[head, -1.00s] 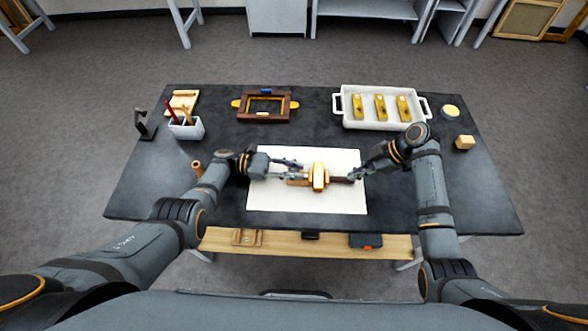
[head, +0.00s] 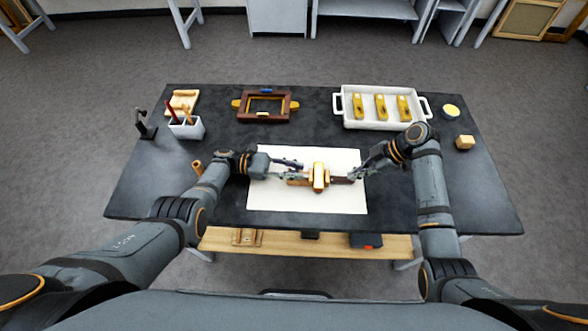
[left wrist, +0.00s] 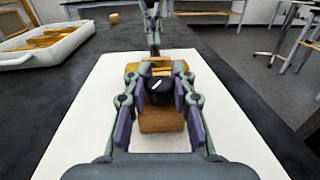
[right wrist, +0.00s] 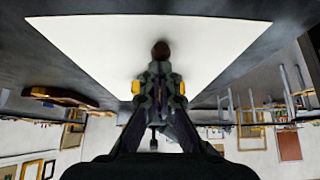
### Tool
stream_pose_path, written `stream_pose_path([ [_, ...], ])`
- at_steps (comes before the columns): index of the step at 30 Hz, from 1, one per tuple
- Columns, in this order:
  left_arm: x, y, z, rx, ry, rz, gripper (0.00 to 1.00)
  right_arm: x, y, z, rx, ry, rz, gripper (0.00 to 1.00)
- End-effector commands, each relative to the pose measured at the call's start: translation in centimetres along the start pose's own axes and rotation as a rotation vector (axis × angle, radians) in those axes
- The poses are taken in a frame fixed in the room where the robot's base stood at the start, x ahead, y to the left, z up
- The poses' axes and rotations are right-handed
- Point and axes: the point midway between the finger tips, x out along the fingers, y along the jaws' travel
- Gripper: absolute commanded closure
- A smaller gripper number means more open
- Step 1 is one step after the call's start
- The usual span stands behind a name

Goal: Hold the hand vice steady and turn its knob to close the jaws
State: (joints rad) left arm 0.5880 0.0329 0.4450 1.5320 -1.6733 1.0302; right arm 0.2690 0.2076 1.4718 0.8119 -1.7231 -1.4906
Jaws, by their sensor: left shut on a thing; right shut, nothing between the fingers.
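The hand vice lies on the white sheet, with a brass-coloured body (head: 319,177) in the middle and a dark brown handle (head: 341,180) to its right. A black knob (left wrist: 159,90) with a white mark faces my left wrist camera. My left gripper (head: 292,174) is shut on the knob, one finger on each side, as the left wrist view shows. My right gripper (head: 355,177) is shut with nothing between its fingers, at the handle's right end. In the right wrist view a brown rounded end (right wrist: 161,50) shows just beyond its fingertips.
A white tray (head: 383,122) with several brass pieces stands at the back right. A brown frame (head: 266,117), a pen cup (head: 187,132) and a dark stand (head: 145,124) stand along the back and left. The front of the white sheet (head: 305,203) is clear.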

Motion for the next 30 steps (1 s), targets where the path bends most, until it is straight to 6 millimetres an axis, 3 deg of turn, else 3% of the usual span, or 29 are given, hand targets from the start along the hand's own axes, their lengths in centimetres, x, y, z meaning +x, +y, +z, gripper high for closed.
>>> stream_pose_path([
  [10, -0.12, -0.12, -0.33, -0.004, 0.004, 0.001, 1.0, 0.29, -0.26, 0.47, 0.007, -0.007, -0.007, 1.0],
  [11, -0.12, -0.12, -0.33, -0.004, 0.004, 0.001, 0.74, 0.29, -0.26, 0.48, 0.007, -0.007, -0.007, 1.0],
  [16, -0.09, -0.08, -0.24, -0.003, 0.003, 0.0, 0.51, 0.29, -0.25, 0.45, 0.007, -0.007, -0.007, 1.0],
  [30, -0.05, 0.04, 0.62, 0.002, 0.002, 0.0, 0.51, 0.27, -0.22, 0.35, 0.006, -0.005, -0.006, 1.0],
])
